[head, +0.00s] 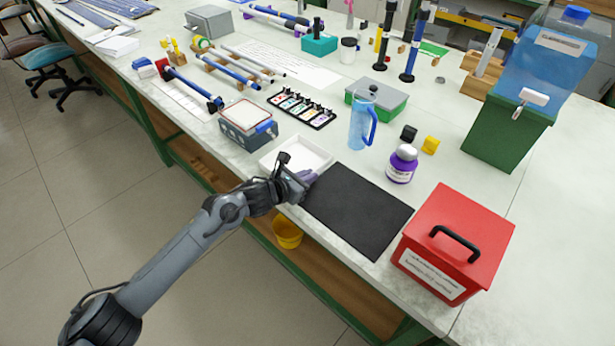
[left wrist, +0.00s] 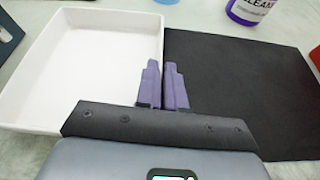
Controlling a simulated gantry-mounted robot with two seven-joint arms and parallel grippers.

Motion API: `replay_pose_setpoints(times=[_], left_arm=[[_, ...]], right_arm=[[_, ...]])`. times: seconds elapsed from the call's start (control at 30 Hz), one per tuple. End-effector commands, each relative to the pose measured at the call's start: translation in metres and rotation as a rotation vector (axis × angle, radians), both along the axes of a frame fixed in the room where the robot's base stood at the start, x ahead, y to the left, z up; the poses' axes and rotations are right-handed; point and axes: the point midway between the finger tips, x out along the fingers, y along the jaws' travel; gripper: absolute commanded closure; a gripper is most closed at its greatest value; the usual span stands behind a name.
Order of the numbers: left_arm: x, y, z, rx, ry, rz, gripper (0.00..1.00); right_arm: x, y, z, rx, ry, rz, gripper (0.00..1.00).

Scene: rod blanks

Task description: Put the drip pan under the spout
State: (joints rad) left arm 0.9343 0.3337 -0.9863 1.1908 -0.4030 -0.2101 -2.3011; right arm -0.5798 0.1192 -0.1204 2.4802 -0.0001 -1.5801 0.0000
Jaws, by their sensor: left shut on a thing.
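The drip pan (head: 303,153) is a shallow white rectangular tray on the white bench, just left of a black mat. In the left wrist view the pan (left wrist: 85,65) fills the upper left. My left gripper (head: 304,176) reaches in at the pan's near right corner. Its purple fingers (left wrist: 164,85) are shut on the pan's right wall, beside the mat. The white spout (head: 533,97) sticks out from the front of a blue water tank (head: 555,70) on a green stand at the far right. My right gripper is not in view.
The black mat (head: 358,210) lies flat right of the pan. A red box (head: 455,240), a purple-labelled bottle (head: 402,165), a blue jug (head: 362,122), and black and yellow blocks (head: 430,145) stand around it. Bare bench lies before the green stand (head: 505,130).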

Motion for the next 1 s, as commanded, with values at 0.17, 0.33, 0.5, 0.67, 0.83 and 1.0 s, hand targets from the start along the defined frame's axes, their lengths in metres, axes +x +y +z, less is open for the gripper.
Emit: replay_pose_setpoints(times=[0.17, 0.33, 0.5, 0.67, 0.83, 1.0], left_arm=[[0.000, 0.000, -0.003, 0.000, 0.000, 0.000, 0.87], [0.000, 0.000, -0.003, 0.001, 0.001, 0.000, 0.66], [0.000, 0.000, -0.003, 0.001, 0.001, 0.000, 0.66], [0.000, 0.000, 0.001, 0.001, 0.001, 0.000, 0.66], [-0.010, 0.011, 0.008, 0.001, 0.000, 0.002, 0.66], [-0.029, 0.029, 0.019, 0.003, 0.000, 0.002, 0.66]], right_arm=[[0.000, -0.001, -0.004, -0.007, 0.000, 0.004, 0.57], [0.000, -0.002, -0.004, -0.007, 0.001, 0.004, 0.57], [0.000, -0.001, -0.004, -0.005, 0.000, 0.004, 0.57], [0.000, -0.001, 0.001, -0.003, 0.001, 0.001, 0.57], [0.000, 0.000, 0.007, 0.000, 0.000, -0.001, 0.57], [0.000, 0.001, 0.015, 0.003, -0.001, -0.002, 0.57]])
